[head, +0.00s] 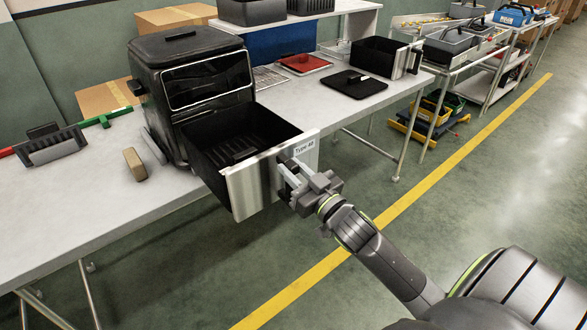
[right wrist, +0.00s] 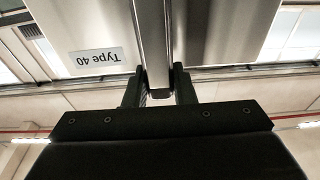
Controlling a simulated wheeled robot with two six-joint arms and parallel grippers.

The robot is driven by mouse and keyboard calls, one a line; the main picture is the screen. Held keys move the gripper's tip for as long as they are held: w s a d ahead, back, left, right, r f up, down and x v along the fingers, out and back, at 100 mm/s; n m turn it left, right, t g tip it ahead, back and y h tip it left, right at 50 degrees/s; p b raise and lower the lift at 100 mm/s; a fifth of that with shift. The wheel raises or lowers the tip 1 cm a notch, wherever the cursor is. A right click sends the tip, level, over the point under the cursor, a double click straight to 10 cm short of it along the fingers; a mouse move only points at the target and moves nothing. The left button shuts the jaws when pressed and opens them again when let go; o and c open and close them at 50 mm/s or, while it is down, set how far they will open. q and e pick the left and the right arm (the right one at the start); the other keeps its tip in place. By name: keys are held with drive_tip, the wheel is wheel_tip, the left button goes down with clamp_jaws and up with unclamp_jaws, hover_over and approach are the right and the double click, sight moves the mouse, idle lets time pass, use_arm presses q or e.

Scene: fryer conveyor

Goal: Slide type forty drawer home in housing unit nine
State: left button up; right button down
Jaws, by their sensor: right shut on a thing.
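The type 40 drawer (head: 243,187) is a black basket with a metallic front, pulled well out of the black housing unit (head: 190,75) on the table. Its front carries a "Type 40" label, which also shows upside down in the right wrist view (right wrist: 96,60). My right gripper (head: 290,181) is shut on the drawer's handle; in the right wrist view its two fingers sit on either side of the vertical handle bar (right wrist: 155,45). No number can be read on the housing. My left gripper is not in view.
The grey table (head: 95,205) carries a brown block (head: 134,164) and a brush-like tool (head: 50,146) left of the housing. Another black drawer (head: 384,57), a flat black lid (head: 353,84) and a red tray (head: 303,64) lie to the right. The drawer's front overhangs the table's front edge.

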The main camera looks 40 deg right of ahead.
drive_tip(key=shift+r, duration=0.15)
idle(0.4)
drive_tip(key=shift+f+x, duration=0.1)
drive_tip(key=shift+x, duration=0.55)
drive_tip(key=shift+f+x, duration=0.15)
drive_tip(key=shift+x, duration=0.55)
drive_tip(key=f+b+x, duration=0.1)
drive_tip(key=b+x, duration=0.2)
drive_tip(key=x, duration=0.5)
drive_tip(key=shift+w+f, duration=0.15)
drive_tip(key=shift+w, duration=0.15)
drive_tip(key=shift+p, duration=0.5)
idle(1.0)
drive_tip(key=shift+w, duration=0.1)
idle(0.5)
